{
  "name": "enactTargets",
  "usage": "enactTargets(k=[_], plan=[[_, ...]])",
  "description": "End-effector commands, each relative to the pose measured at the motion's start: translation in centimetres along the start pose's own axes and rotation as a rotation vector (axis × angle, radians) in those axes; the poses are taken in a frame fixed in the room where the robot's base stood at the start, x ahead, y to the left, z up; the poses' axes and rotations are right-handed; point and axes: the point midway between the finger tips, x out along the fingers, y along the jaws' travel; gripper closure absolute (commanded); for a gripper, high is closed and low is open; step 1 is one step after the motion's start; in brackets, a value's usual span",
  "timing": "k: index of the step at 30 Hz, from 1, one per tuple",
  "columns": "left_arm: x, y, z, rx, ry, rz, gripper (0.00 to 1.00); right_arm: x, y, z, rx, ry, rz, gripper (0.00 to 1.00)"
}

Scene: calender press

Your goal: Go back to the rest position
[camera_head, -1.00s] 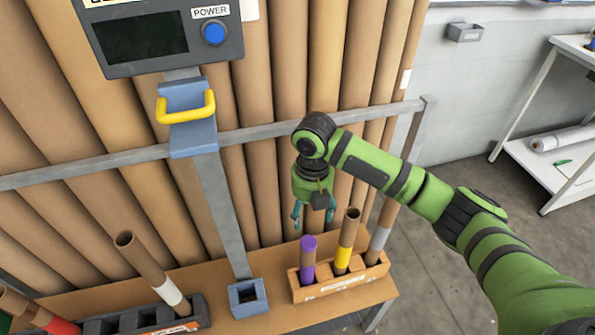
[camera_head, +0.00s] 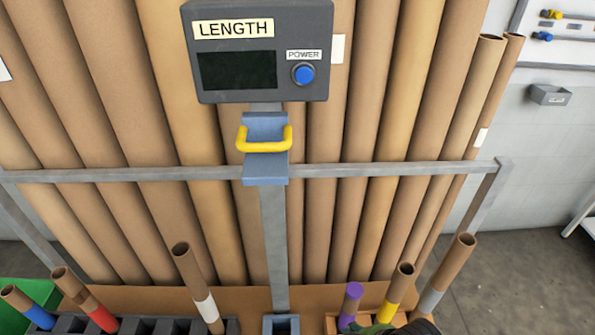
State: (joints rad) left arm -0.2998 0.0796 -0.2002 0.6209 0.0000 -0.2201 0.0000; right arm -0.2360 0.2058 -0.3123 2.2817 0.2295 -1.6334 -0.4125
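Neither gripper shows in the camera head view. The fingers of that arm are out of the picture. In that rack stand tubes with a purple band (camera_head: 350,303), a yellow band (camera_head: 388,309) and a grey band (camera_head: 432,297). The dark left rack (camera_head: 160,326) is by tubes with a white band (camera_head: 207,306), a red band (camera_head: 102,316) and a blue band (camera_head: 38,315).
A length gauge with a screen (camera_head: 237,71), blue power button (camera_head: 303,74) and yellow handle (camera_head: 264,146) stands on a post (camera_head: 273,240). A grey rail (camera_head: 390,169) crosses before tall brown rolls (camera_head: 330,120). Open floor (camera_head: 520,275) lies at right.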

Motion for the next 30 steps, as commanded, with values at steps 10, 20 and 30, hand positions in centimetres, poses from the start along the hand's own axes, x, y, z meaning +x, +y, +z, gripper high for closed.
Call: enactTargets(k=[10, 20, 30], plan=[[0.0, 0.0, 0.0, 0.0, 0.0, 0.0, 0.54, -2.4, 0.1, 7.5, 0.496, -0.062, 0.142, 0.31], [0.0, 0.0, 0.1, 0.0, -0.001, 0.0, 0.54, 0.6, 0.5, 10.8, 0.641, -0.103, 0.194, 0.31], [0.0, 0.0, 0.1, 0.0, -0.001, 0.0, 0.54, 9.2, -0.1, 13.9, 0.636, -0.144, 0.17, 0.31]])
